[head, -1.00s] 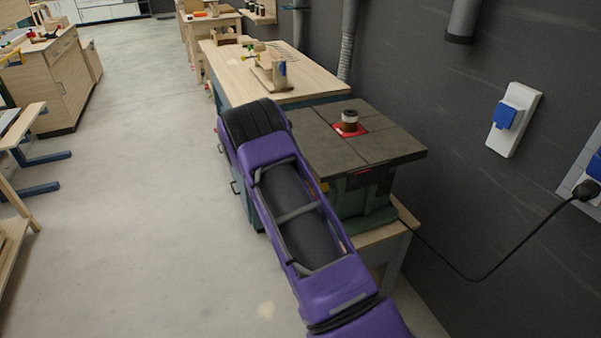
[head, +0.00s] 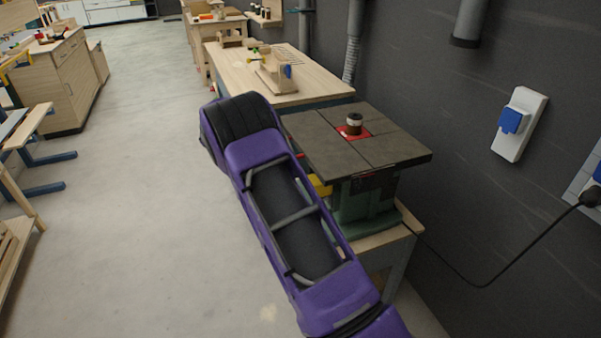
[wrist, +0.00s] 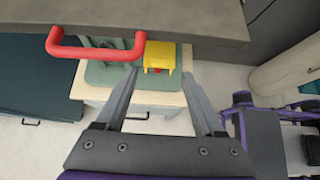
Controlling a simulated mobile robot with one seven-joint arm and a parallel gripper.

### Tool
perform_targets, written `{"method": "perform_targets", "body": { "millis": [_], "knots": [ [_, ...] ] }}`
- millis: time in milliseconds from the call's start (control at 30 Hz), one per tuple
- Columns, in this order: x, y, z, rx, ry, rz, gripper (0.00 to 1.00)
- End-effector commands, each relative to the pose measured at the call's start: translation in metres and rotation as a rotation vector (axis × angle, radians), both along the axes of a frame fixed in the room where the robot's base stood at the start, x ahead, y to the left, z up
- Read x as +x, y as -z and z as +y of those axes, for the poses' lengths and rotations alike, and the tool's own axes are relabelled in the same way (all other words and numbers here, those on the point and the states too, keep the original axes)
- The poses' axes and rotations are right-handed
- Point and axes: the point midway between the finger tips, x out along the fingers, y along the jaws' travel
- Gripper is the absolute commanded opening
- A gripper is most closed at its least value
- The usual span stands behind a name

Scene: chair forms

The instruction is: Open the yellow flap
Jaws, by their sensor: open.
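The yellow flap (wrist: 160,55) is in the upper middle of the wrist view, on the green machine base under the dark table top. It lies beyond my gripper (wrist: 165,80) and shows between its two grey fingers, which are spread apart and empty. In the head view a small part of the yellow flap (head: 320,186) shows beside my purple arm, below the machine's table top. The flap looks closed, but I cannot tell for certain. My gripper is hidden behind my arm in the head view.
The machine's dark table top (head: 358,143) overhangs the flap. A red handle (wrist: 95,50) sticks out left of the flap in the wrist view. A wooden workbench (head: 275,75) stands behind. A black cable (head: 480,283) hangs at right.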

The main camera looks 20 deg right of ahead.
Motion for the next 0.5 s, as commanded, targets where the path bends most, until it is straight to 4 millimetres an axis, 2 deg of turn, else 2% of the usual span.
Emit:
{"method": "perform_targets", "body": {
  "millis": [33, 200, 400, 500],
  "knots": [
    [0.000, -0.009, 0.012, 0.001, -0.003, -0.002, 0.70],
    [-0.001, -0.033, 0.042, 0.001, -0.002, -0.001, 0.70],
    [-0.002, -0.051, 0.065, -0.001, 0.000, 0.000, 0.70],
    [-0.003, -0.056, 0.070, -0.001, 0.000, 0.001, 0.70]
  ]
}}
